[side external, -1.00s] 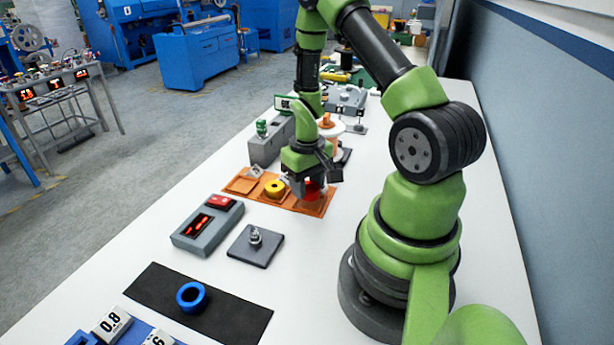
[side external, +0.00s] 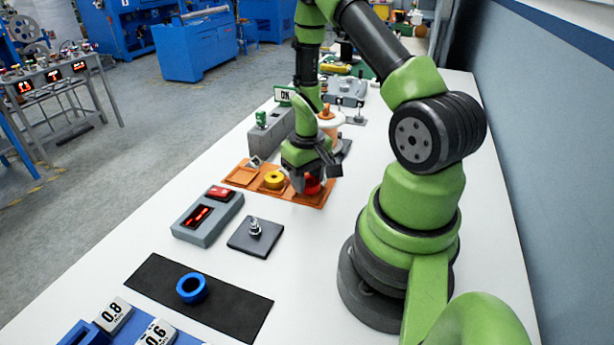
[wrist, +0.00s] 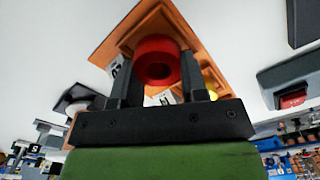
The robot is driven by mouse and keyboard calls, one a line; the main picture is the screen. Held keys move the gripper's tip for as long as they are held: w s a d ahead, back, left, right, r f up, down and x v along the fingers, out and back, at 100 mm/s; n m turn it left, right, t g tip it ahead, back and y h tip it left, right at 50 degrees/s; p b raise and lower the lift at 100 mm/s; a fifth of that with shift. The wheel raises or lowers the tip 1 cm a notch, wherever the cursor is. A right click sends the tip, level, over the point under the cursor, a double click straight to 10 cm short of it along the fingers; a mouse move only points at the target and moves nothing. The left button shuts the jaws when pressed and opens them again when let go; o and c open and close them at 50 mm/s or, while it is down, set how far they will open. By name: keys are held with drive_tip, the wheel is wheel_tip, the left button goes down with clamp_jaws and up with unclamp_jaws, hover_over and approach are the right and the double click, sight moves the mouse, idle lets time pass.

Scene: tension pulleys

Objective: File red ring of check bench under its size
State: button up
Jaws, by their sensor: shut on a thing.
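A red ring (side external: 312,184) is at the near right end of an orange tray (side external: 299,199). My gripper (side external: 314,177) points down at it and is shut on it. In the wrist view the red ring (wrist: 158,62) sits between the two dark fingers, over the orange tray (wrist: 112,50). I cannot tell whether it rests in the tray or is held just above it. A yellow ring (side external: 273,180) lies in the tray's middle; part of it shows in the wrist view (wrist: 211,84).
A grey unit with a red display (side external: 208,217), a dark plate with a metal peg (side external: 254,236) and a black mat (side external: 226,307) with a blue ring (side external: 191,288) lie nearer. Blocks marked 0.8 (side external: 113,315) and 0.6 (side external: 156,333) stand at the front. An OK sign (side external: 284,95) stands behind the tray.

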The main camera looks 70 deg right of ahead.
idle(0.7)
drive_tip(key=o, duration=0.9)
drive_tip(key=shift+c, duration=0.9)
drive_tip(key=shift+o, duration=0.9)
drive_tip(key=shift+r, duration=0.6)
wheel_tip(320, 180, up, 7)
drive_tip(key=shift+f, duration=0.15)
